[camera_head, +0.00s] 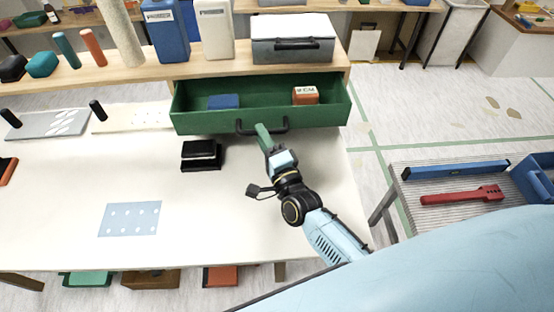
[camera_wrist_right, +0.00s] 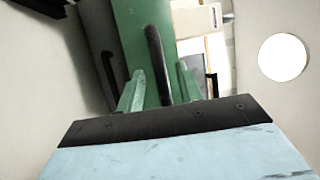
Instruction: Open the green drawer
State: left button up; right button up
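The green drawer (camera_head: 185,122) is pulled out from under the wooden shelf, and its inside shows in the head view. A blue box (camera_head: 223,101) and an orange box (camera_head: 305,95) lie in it. Its dark handle (camera_head: 279,125) is on the front face. In the right wrist view, the handle bar (camera_wrist_right: 155,45) stands between the two green fingers (camera_wrist_right: 160,68), which are apart with visible gaps beside the bar. My left gripper is not in view.
A grey case (camera_head: 292,50) and blue and white containers stand on the shelf above the drawer. A black box (camera_head: 201,155) sits on the white table (camera_head: 60,220), left of my right gripper. A cart with a red tool (camera_head: 462,195) stands at right.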

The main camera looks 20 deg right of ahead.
jog(key=a+v, duration=0.1)
jog(key=v, duration=1)
jog(key=shift+d, duration=0.45)
jog(key=shift+s, duration=0.1)
